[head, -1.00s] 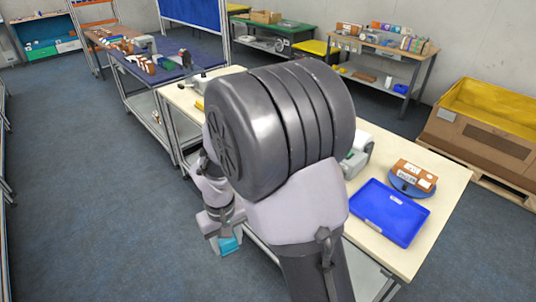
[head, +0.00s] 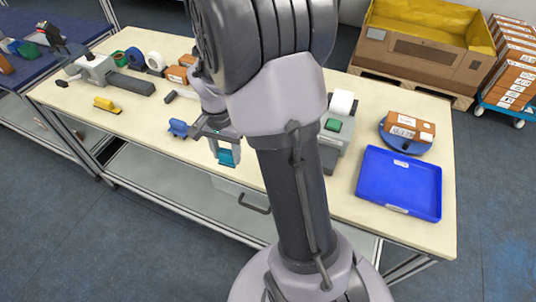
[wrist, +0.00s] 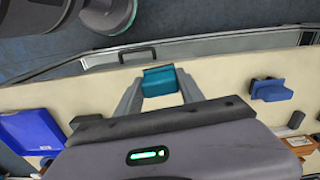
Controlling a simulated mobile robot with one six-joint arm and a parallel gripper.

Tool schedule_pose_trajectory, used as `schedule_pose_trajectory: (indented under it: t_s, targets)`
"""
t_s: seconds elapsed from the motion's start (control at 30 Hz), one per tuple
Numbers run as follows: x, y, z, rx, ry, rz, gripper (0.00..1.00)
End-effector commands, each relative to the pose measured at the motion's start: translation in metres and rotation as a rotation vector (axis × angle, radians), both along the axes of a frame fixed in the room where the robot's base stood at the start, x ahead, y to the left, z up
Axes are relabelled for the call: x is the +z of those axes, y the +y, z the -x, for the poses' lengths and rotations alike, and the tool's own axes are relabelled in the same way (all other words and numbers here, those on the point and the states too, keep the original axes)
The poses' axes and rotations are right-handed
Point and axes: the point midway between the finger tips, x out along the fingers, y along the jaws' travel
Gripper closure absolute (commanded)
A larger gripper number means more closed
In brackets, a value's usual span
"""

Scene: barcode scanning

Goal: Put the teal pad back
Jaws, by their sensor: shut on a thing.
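The teal pad (head: 229,157) is held between the fingers of my gripper (head: 226,150), close to the front edge of the workbench (head: 150,140) in the head view. In the wrist view the teal pad (wrist: 160,81) sits between the two fingertips of my gripper (wrist: 160,84), with the cream bench top behind it. My gripper is shut on the pad. I cannot tell how high the pad is above the bench.
A small blue object (head: 179,128) stands left of my gripper. A blue tray (head: 398,182) and a brown box (head: 410,127) on a blue round base (head: 406,144) are at the right. A yellow object (head: 107,105) lies left. Bare bench top lies between it and the blue object.

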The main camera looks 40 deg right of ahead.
Motion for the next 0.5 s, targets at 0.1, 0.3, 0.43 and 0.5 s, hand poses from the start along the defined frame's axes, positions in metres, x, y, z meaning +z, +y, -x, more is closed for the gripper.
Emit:
schedule_pose_trajectory:
  t_s: [0.1,0.3,0.43,0.5]
  targets:
    - [0.005,-0.047,0.012,-0.375,-0.002,0.001,1.00]
    - [0.013,-0.094,0.032,-0.796,0.000,0.002,1.00]
    - [0.007,-0.102,0.037,-0.879,0.001,0.002,1.00]
    - [-0.008,-0.102,0.037,-0.885,0.004,0.002,1.00]
